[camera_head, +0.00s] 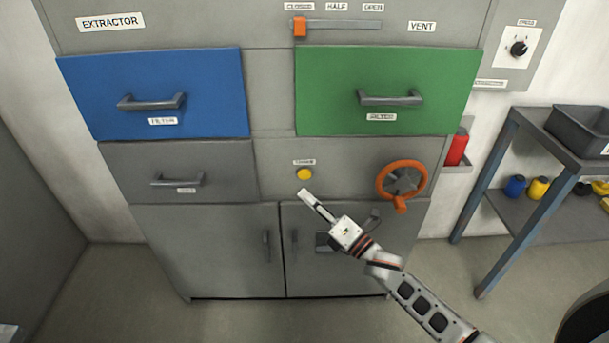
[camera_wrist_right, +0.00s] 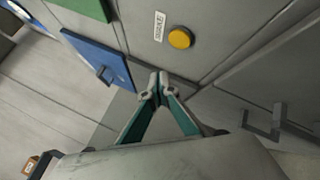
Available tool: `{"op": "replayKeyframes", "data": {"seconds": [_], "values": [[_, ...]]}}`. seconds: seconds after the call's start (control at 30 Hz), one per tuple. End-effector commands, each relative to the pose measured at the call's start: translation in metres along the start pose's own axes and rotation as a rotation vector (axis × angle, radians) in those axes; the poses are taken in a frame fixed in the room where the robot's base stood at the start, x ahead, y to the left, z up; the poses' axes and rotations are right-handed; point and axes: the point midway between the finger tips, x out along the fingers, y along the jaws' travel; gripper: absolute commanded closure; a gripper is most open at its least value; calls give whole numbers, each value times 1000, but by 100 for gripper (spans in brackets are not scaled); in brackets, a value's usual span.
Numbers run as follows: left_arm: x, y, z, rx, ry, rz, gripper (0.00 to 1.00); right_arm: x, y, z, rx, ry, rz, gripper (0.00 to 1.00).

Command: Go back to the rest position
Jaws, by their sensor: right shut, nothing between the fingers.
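My right gripper (camera_head: 304,193) reaches in from the lower right in the head view, in front of the grey extractor cabinet (camera_head: 275,150). Its tip shows just below the yellow round button (camera_head: 304,174). In the right wrist view the two fingers of my right gripper (camera_wrist_right: 156,85) meet at their tips with nothing between them. The yellow button (camera_wrist_right: 179,38) is beyond the fingertips there, apart from them. My left gripper does not show in either view.
The cabinet has a blue drawer (camera_head: 155,80), a green drawer (camera_head: 400,75), an orange handwheel (camera_head: 381,180) and a vent slider (camera_head: 300,26) at the left end of its slot. A shelf rack (camera_head: 497,195) stands at right.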

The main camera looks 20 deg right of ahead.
Motion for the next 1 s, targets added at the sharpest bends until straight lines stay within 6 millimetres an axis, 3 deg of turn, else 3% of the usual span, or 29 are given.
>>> {"op": "replayKeyframes", "data": {"seconds": [0.37, 0.47, 0.67, 0.83, 1.0], "values": [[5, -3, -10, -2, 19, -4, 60, 0, 0, 0, 0, 0, 0, 100], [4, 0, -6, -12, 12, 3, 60, -13, -5, -11, 96, -4, -41, 100], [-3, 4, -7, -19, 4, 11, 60, -73, -25, -54, 551, -65, -226, 100], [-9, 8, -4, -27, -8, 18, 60, -145, -38, -99, 1020, -193, -423, 100], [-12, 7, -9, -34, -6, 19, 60, -223, -38, -141, 1458, -389, -605, 100]]}}
